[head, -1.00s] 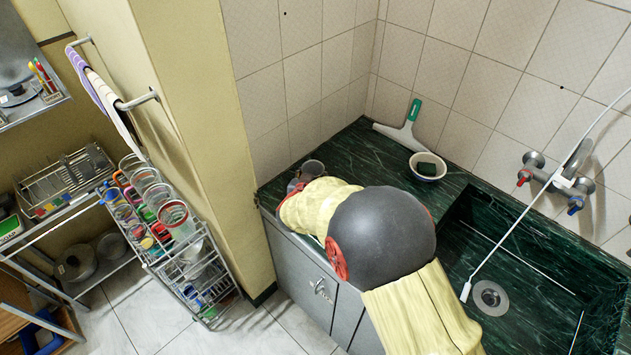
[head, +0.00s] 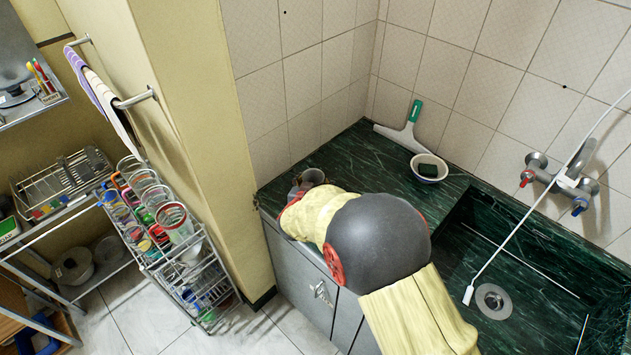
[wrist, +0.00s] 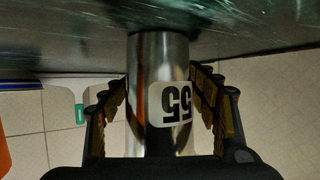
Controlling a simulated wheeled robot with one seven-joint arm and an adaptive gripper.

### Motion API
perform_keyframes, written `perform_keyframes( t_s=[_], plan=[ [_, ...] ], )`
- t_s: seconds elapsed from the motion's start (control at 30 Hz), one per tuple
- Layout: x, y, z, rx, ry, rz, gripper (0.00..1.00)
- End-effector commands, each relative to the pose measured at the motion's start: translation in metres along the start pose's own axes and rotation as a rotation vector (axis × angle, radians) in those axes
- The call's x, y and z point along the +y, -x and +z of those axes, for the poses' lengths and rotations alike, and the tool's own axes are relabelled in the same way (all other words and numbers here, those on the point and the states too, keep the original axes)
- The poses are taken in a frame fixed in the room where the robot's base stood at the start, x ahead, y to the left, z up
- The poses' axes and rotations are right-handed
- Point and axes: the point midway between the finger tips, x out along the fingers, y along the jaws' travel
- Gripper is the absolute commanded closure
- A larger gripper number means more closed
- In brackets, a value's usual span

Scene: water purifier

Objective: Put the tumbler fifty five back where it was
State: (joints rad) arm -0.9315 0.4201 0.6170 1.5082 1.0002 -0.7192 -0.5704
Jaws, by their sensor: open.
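The tumbler fifty five (wrist: 150,85) is a shiny metal cylinder with a white "55" label, upside down in the wrist view. Its end meets the dark green counter, so it appears to stand there. My gripper (wrist: 160,100) is open, with one finger on each side of the tumbler. A gap shows at the left finger; the right finger is close to the label, and contact is unclear. In the head view the tumbler's rim (head: 313,176) shows just beyond my gripper, near the counter's left end. My arm hides much of the rest.
A squeegee (head: 404,133) and a bowl with a dark sponge (head: 428,167) are at the back of the counter (head: 370,165). The sink (head: 520,275) is at right.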

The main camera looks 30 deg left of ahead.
Motion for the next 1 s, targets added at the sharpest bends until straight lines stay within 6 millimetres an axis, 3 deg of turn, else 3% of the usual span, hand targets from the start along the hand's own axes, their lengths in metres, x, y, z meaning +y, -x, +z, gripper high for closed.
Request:
perform_keyframes(
  t_s=[0.43,1.0],
  plan=[
    [0.0,0.006,-0.004,0.0,0.001,-0.001,0.37],
    [-0.001,0.109,-0.005,0.0,0.001,-0.002,0.37]
  ],
)
